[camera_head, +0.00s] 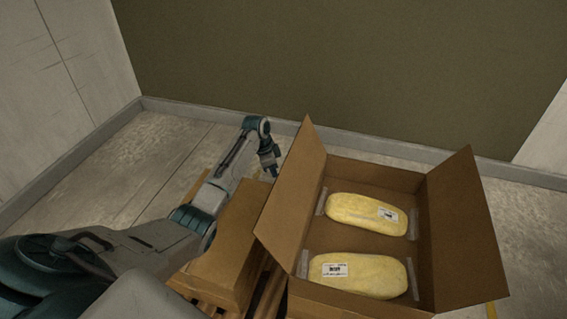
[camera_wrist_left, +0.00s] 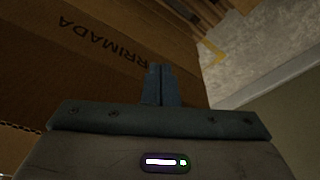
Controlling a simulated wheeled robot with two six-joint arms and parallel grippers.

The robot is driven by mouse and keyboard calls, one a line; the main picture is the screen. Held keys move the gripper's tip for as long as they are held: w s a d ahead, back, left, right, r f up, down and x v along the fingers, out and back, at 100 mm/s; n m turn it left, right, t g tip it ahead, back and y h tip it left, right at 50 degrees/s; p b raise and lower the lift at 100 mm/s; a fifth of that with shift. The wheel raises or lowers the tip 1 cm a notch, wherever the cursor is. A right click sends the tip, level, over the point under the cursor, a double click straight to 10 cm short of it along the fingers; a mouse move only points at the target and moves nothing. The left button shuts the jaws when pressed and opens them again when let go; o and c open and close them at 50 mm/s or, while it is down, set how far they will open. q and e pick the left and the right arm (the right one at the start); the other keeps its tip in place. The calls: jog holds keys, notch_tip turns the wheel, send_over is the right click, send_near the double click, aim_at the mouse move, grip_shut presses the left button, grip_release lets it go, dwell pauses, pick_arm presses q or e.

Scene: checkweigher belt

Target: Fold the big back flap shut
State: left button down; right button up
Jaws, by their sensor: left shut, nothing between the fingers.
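An open cardboard box (camera_head: 375,172) stands at the right of the head view, holding two yellow packs, one at the back (camera_head: 360,213) and one at the front (camera_head: 345,283). Its left flap (camera_head: 290,190) and right flap (camera_head: 466,235) stand up and lean outward. No back flap shows above the back wall; it may hang hidden behind it. My left gripper (camera_head: 273,172) is shut and empty, pointing down beyond the left flap, outside the box. The wrist view shows its closed fingers (camera_wrist_left: 159,85) beside printed cardboard (camera_wrist_left: 90,50). My right gripper is not in view.
A closed brown carton (camera_head: 232,235) lies left of the box, under my left arm, on a wooden pallet (camera_head: 268,290). A dark wall (camera_head: 350,70) with a grey skirting rises behind. The concrete floor (camera_head: 140,165) is clear at the back left.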

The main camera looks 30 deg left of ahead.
aim_at(294, 176)
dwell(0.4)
pick_arm(q)
jog(key=shift+w+d+r+p, duration=0.15)
jog(key=shift+d+p, duration=0.3)
jog(key=shift+d, duration=0.55)
jog(key=shift+w+d+r+p, duration=0.15)
jog(key=shift+d+p, duration=0.3)
jog(key=shift+d, duration=0.55)
jog(key=shift+w+d+p, duration=0.1)
jog(key=shift+d+p, duration=0.3)
jog(key=shift+d, duration=0.8)
jog(key=shift+d+f, duration=0.15)
jog(key=shift+d, duration=0.6)
jog(key=shift+w+d+r+p, duration=0.2)
jog(key=shift+d+r+p, duration=0.15)
jog(key=shift+d, duration=0.25)
jog(key=shift+w+d+r+p, duration=0.2)
jog(key=shift+d+p, duration=0.1)
jog(key=shift+d, duration=0.35)
jog(key=shift+w+d+r+p, duration=0.1)
jog(key=shift+w+d+p, duration=0.15)
jog(key=shift+d, duration=0.35)
jog(key=shift+w+d+r+p, duration=0.2)
jog(key=shift+d+p, duration=0.1)
jog(key=shift+d, duration=0.35)
